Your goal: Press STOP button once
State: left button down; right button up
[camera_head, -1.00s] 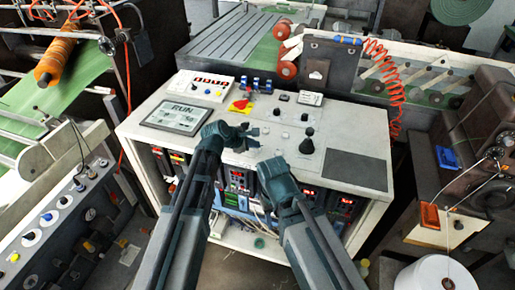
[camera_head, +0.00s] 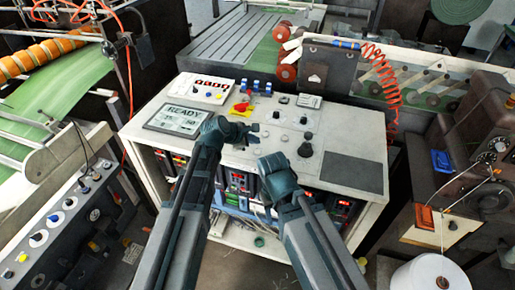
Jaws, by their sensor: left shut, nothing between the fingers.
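The control console has a pale top panel (camera_head: 345,143) with a screen (camera_head: 180,119) that reads READY. A red knob or switch on a yellow plate (camera_head: 240,108) stands behind my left gripper. Small buttons (camera_head: 283,138) and a black knob (camera_head: 305,149) are to its right. I cannot read a STOP label on any of them. My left gripper (camera_head: 250,133) is shut and empty, low over the panel between the screen and the small buttons; its fingers hide what lies under them. My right gripper (camera_head: 276,165) is over the console's front edge, its fingers not clear.
A white box with buttons (camera_head: 207,89) and blue switches (camera_head: 257,86) line the console's back. A coiled orange hose (camera_head: 385,82) hangs at the back right. A dark flat pad (camera_head: 353,172) covers the right front. A machine with green web (camera_head: 60,100) stands left.

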pick_arm(q)
notch_tip(320, 180, up, 3)
jog(key=shift+f+p, duration=0.2)
jog(key=shift+p, duration=0.7)
jog(key=s+a+f+m+g+y, duration=0.1)
jog(key=s+f+m+g+y, duration=0.1)
jog(key=s+m, duration=0.5)
jog(key=s+a+f+m+g+y, duration=0.2)
jog(key=s+m+y, duration=0.1)
jog(key=s+m, duration=0.5)
jog(key=s+a+f+m+g+y, duration=0.2)
jog(key=s+m, duration=0.5)
jog(key=s, duration=0.4)
jog(key=shift+f+g+y, duration=0.3)
jog(key=shift+g, duration=0.3)
dwell(1.2)
